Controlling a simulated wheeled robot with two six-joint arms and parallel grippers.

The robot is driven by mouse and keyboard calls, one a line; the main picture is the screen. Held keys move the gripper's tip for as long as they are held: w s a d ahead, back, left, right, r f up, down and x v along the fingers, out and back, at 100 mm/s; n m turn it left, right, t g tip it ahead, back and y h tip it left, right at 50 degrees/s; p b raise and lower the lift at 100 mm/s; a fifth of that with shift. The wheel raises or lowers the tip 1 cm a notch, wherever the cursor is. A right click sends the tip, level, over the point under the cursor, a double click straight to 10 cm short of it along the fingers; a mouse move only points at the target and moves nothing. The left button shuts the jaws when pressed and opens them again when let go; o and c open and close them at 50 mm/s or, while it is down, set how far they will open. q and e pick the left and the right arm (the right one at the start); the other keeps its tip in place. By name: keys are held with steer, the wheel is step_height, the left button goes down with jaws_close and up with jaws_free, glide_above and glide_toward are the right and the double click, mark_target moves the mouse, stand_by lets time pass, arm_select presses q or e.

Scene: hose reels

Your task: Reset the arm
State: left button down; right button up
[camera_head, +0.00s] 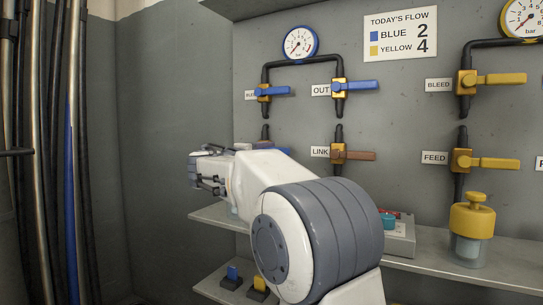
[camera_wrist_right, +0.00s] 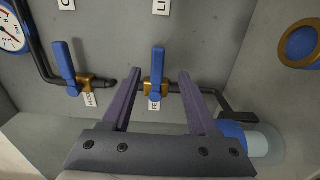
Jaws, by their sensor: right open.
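My right arm reaches in from the bottom of the head view, with its gripper (camera_head: 207,168) near the wall panel at left. In the right wrist view this gripper (camera_wrist_right: 159,74) is open and empty. Its two fingers stand on either side of a blue valve handle (camera_wrist_right: 158,62) on a brass body, with gaps on both sides. The label below it seems to read FEED. In the head view my arm mostly hides that valve. My left gripper is in neither view.
A blue bleed valve (camera_head: 272,91), blue OUT valve (camera_head: 359,86), brown LINK valve (camera_head: 355,156) and yellow valves (camera_head: 492,163) stick out from the panel. A yellow-capped jar (camera_head: 472,220) stands on the shelf (camera_head: 433,261). Hoses (camera_head: 70,150) hang at left.

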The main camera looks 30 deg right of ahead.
stand_by(0.4)
steer(key=s+a+f+n+g+y+p, duration=0.1)
steer(key=s+a+f+y+p, duration=0.3)
steer(key=a+f, duration=0.45)
steer(key=s+a+f+n+g+y+p, duration=0.1)
steer(key=s+a+f+y, duration=0.35)
steer(key=a+f, duration=0.4)
steer(key=s+a+f+g+y+p, duration=0.4)
steer(key=s+a, duration=0.4)
steer(key=s, duration=0.5)
steer(key=s+a+f+g+y+p, duration=0.2)
steer(key=s+a+f+y, duration=0.35)
steer(key=s, duration=0.85)
steer(key=s+a+r+h+p, duration=0.1)
steer(key=a+r+p, duration=0.2)
steer(key=r+p, duration=3.4)
steer(key=shift+s+a+r+g+p, duration=0.15)
steer(key=shift+s+g+p, duration=0.05)
steer(key=shift+g+p, duration=0.2)
